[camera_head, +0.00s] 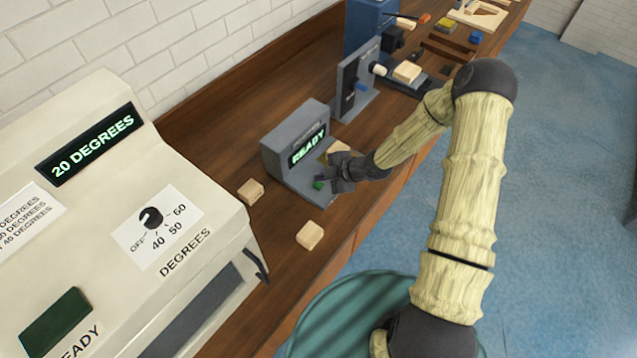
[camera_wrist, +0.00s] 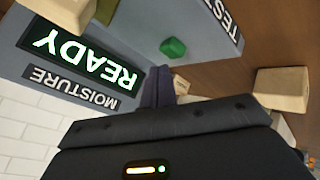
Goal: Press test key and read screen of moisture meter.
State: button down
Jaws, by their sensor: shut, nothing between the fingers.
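The grey moisture meter (camera_head: 283,158) stands on the wooden bench, with its lit screen (camera_head: 308,146) reading READY in green. The screen also reads READY upside down in the wrist view (camera_wrist: 80,60), above a MOISTURE label (camera_wrist: 75,89). The green test key (camera_head: 318,185) is on the meter's base; in the wrist view it is a green button (camera_wrist: 172,48) near a TEST label (camera_wrist: 226,18). My gripper (camera_head: 324,178) is shut and empty close to the key. In the wrist view its fingertips (camera_wrist: 158,70) point just beside the key, with a visible gap in the picture.
A wooden block (camera_head: 338,148) is at the meter, partly hidden by my gripper. Two loose blocks (camera_head: 251,191) (camera_head: 310,235) lie nearer on the bench. A large cream machine (camera_head: 200,215) showing 20 DEGREES stands left. A grey upright device (camera_head: 350,90) stands behind the meter.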

aim_at(322, 185)
jog(key=shift+f+b, duration=0.4)
jog(key=shift+b, duration=0.1)
jog(key=shift+f+b, duration=0.5)
dwell(0.8)
jog(key=shift+r, duration=0.1)
jog(key=shift+r+p, duration=0.65)
jog(key=shift+r, duration=0.2)
jog(key=shift+r, duration=0.1)
jog(key=shift+r+p, duration=1.8)
jog(key=shift+r, duration=0.65)
jog(key=shift+d, duration=0.15)
